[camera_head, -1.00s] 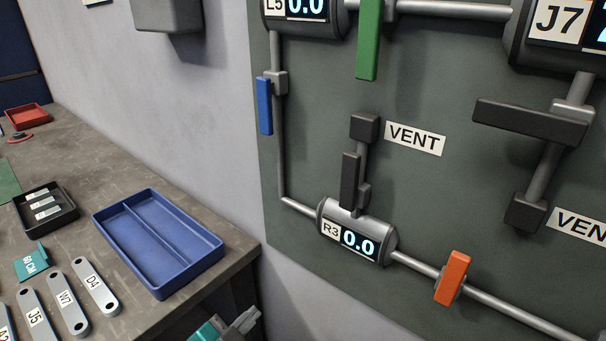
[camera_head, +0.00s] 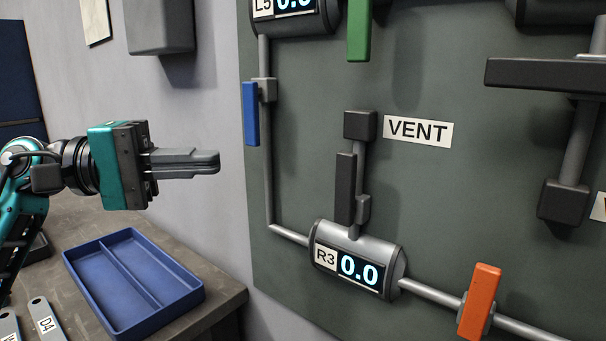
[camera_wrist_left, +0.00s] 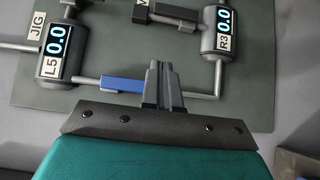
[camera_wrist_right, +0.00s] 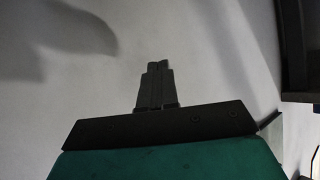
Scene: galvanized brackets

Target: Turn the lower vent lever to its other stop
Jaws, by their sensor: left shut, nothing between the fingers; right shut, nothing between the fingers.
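The black vent lever (camera_head: 345,188) by the R3 gauge (camera_head: 357,268) stands upright, along its short pipe, below a dark end cap and a VENT label (camera_head: 418,131). The R3 display reads 0.0. Another black lever (camera_head: 545,74) at the upper right lies across its pipe. My left gripper (camera_head: 217,163) is shut and empty, left of the panel and apart from the vent lever, its fingers pointing right. In the left wrist view its fingers appear before the blue lever (camera_wrist_left: 122,85). My right gripper (camera_wrist_right: 158,66) is shut and empty, facing a plain pale wall.
On the dark green panel (camera_head: 300,150) are a blue lever (camera_head: 251,114), a green lever (camera_head: 359,28) and an orange lever (camera_head: 479,301) on grey pipes. A divided blue tray (camera_head: 190,299) sits on the bench at lower left. A grey box (camera_head: 160,25) hangs on the wall.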

